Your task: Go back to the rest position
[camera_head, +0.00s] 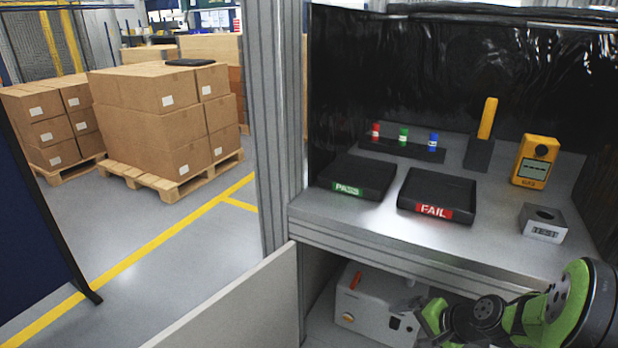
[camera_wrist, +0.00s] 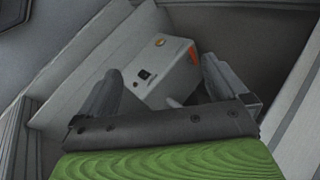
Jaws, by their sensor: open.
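My gripper (camera_wrist: 165,95) is open in the wrist view, with its two dark fingers apart. Between and beyond the fingers is a white-grey box-shaped machine (camera_wrist: 172,70) with a dark switch and an orange mark. I see nothing held between the fingers. In the head view my green and black arm reaches in from the lower right. Its end is low, in front of the right part of the same white machine (camera_head: 362,305), which stands on the lower level under the workbench. The fingertips are hard to make out in the head view.
The workbench top (camera_head: 390,228) is above the machine. It carries a PASS tray (camera_head: 350,190), a FAIL tray (camera_head: 437,210), a yellow gauge (camera_head: 535,160), a grey block (camera_head: 544,223) and a yellow-handled tool (camera_head: 487,118). A grey panel (camera_head: 235,305) and post (camera_head: 280,120) stand left.

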